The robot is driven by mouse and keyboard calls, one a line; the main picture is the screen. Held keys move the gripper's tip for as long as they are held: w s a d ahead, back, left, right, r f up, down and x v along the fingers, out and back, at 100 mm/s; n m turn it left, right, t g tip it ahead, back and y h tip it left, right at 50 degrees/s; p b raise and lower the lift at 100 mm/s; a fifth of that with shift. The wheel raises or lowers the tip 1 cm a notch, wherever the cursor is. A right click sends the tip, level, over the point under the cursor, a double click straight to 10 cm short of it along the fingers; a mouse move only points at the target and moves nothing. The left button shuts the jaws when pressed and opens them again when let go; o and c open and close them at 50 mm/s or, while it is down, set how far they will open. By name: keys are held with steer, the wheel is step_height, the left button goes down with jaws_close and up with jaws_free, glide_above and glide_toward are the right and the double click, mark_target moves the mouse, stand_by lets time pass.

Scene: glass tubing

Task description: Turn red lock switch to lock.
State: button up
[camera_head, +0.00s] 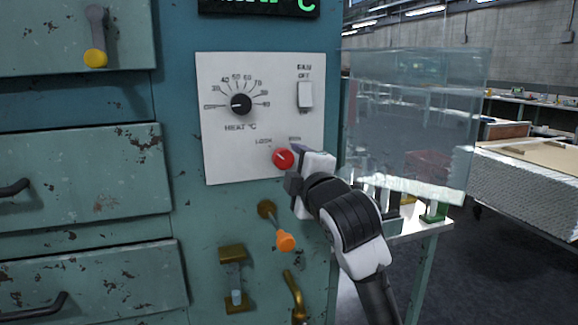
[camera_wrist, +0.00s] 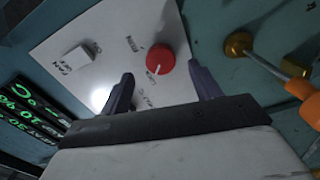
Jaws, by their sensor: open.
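The red lock switch (camera_head: 283,158) is a round knob low on the white control panel, with a LOCK label at its upper left and another label at its upper right. In the wrist view the red knob (camera_wrist: 161,58) has a white mark that appears to point toward the LOCK lettering. My gripper (camera_head: 294,166) is open at the panel, just right of the knob in the head view. In the wrist view my gripper's fingers (camera_wrist: 160,76) lie either side of the knob's near edge. I cannot tell whether they touch it.
The white panel (camera_head: 215,160) also carries a black heat dial (camera_head: 241,104) and a white fan switch (camera_head: 305,95). An orange-tipped lever (camera_head: 285,241) sticks out below the knob, close to my gripper. A clear glass sheet (camera_head: 415,120) stands to the right.

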steer(key=v, duration=0.8)
steer(key=shift+s+b, duration=0.3)
steer(key=shift+b, duration=0.05)
